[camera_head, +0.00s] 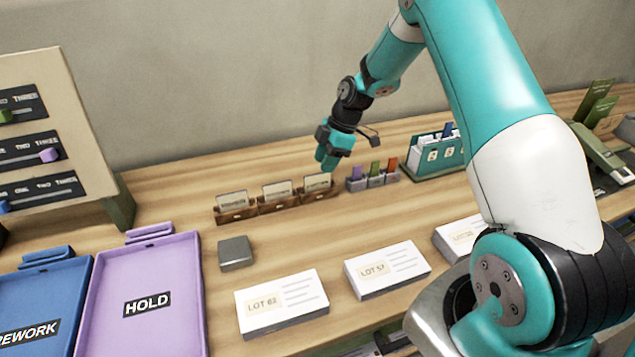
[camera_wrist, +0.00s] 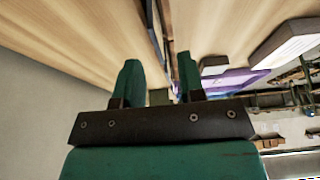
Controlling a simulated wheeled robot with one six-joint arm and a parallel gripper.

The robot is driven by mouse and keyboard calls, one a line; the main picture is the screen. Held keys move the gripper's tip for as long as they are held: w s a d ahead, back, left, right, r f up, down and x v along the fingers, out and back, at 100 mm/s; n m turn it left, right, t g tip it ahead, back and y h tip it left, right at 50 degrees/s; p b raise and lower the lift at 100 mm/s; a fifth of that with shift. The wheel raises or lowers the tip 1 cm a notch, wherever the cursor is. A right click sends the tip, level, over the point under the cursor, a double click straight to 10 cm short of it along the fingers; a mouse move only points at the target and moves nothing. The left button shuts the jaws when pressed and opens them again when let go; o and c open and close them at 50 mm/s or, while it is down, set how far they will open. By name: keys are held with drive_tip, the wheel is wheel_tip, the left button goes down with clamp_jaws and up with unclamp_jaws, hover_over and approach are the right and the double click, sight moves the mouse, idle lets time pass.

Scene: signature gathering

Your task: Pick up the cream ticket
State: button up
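Three cream cards stand upright in brown wooden holders in the head view: a left one (camera_head: 232,200), a middle one (camera_head: 277,191) and a right one (camera_head: 318,183). Their small print is too small to read, and I cannot tell which is the cream ticket. My gripper (camera_head: 328,161) is just above and behind the right card, pointing down. In the wrist view my gripper (camera_wrist: 159,82) shows two green fingers spread apart. A small dull olive patch (camera_wrist: 160,97) shows between them; I cannot tell what it is.
Small purple, green and orange tabs (camera_head: 375,172) stand right of the cards. A teal card rack (camera_head: 432,155) is behind. In front lie a grey block (camera_head: 235,252) and white lot stacks (camera_head: 283,303). A purple HOLD tray (camera_head: 184,263) and a blue REWORK tray (camera_head: 80,280) are left.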

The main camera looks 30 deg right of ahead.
sight(317, 174)
drive_tip(key=p+x, duration=0.2)
drive_tip(key=x, duration=0.3)
drive_tip(key=shift+w+f, duration=0.2)
drive_tip(key=shift+f, duration=0.15)
drive_tip(key=shift+c, duration=0.4)
clamp_jaws()
